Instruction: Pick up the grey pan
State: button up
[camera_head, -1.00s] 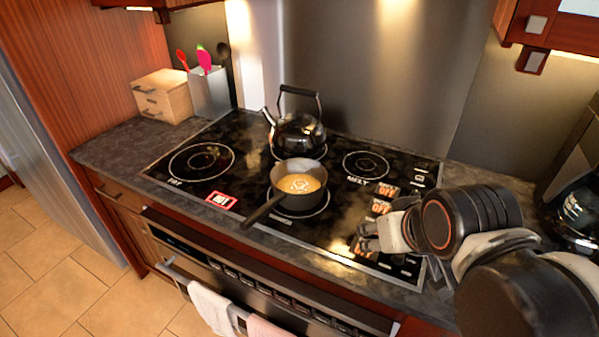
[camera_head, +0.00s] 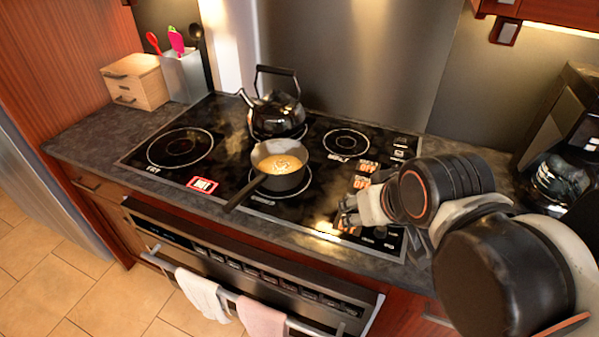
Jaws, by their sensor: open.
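The grey pan (camera_head: 283,181) sits upright on a front burner of the black stove. It holds a yellowish-orange liquid. Its dark handle (camera_head: 243,193) points to the front left, over the stove's front edge. My gripper (camera_head: 346,213) is over the right front part of the stove, to the right of the pan and apart from it. It is open, and its fingers point left toward the pan. Nothing shows between the fingers. My wrist hides part of the stove's right side.
A black kettle (camera_head: 276,115) stands right behind the pan. A wooden drawer box (camera_head: 137,83) and a utensil holder (camera_head: 184,76) stand at the back left. A coffee maker (camera_head: 562,150) is at the right. Towels (camera_head: 203,296) hang on the oven handle below.

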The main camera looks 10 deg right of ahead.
aim_at(262, 161)
jog(key=l+z, duration=0.1)
jog(key=z, duration=0.3)
jog(key=l+z, duration=0.1)
jog(key=z, duration=0.3)
jog(key=l+z, duration=0.15)
jog(key=z, duration=0.3)
jog(key=l+z, duration=0.1)
jog(key=z, duration=0.3)
jog(key=u, duration=2.2)
jog(key=j+z, duration=0.35)
jog(key=j, duration=0.15)
jog(key=k+j+z, duration=0.15)
jog(key=j+z, duration=0.2)
jog(key=j, duration=0.15)
jog(key=k+j+z, duration=0.15)
jog(key=j+z, duration=0.2)
jog(key=i+j, duration=0.15)
